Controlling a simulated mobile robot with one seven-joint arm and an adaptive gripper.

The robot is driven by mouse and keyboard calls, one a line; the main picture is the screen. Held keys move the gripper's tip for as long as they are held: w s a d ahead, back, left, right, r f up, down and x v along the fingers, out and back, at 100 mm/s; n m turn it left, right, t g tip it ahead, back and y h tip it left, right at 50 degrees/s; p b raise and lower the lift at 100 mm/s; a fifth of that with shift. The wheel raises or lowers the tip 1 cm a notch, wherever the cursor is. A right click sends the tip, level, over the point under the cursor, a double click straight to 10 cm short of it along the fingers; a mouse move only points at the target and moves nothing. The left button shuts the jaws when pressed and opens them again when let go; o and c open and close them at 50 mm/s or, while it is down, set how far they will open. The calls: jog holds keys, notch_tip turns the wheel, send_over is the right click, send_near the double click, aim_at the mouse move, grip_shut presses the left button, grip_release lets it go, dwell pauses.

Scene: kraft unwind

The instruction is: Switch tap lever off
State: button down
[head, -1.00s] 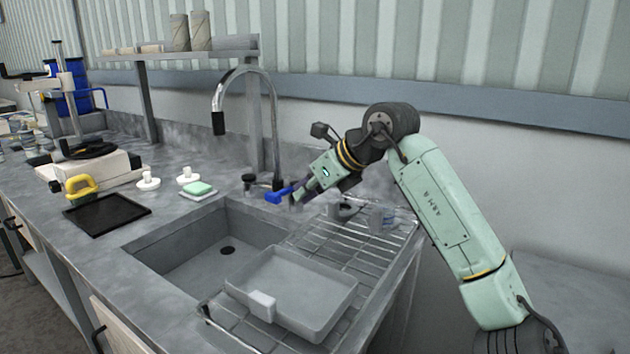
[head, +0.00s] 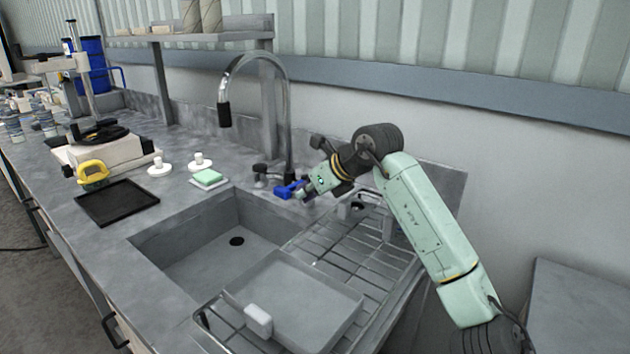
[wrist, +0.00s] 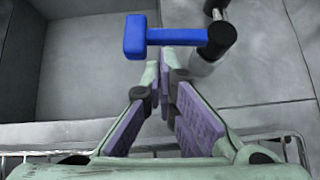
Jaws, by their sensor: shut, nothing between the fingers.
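The blue tap lever (head: 287,190) sits at the base of the tall chrome tap (head: 285,110), behind the sink. In the wrist view the blue lever (wrist: 165,37) runs sideways from a dark round pivot (wrist: 218,40) on the right to a thicker block on the left. My gripper (head: 305,192) is at the right of the lever in the head view. In the wrist view its fingertips (wrist: 162,65) are together and empty, just below the lever's bar. I cannot tell whether they touch it.
The grey sink basin (head: 205,240) lies in front of the tap. A wire drying rack (head: 335,245) with a grey tray (head: 290,300) is at its right. A green sponge (head: 208,177) and a black mat (head: 117,203) lie on the counter at left.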

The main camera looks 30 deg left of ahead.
aim_at(291, 187)
jog(key=shift+w+a+f, duration=0.1)
jog(key=shift+a+f, duration=0.2)
jog(key=shift+a, duration=0.1)
jog(key=shift+a+r+b, duration=0.1)
jog(key=shift+a+b, duration=0.2)
jog(key=shift+a, duration=0.3)
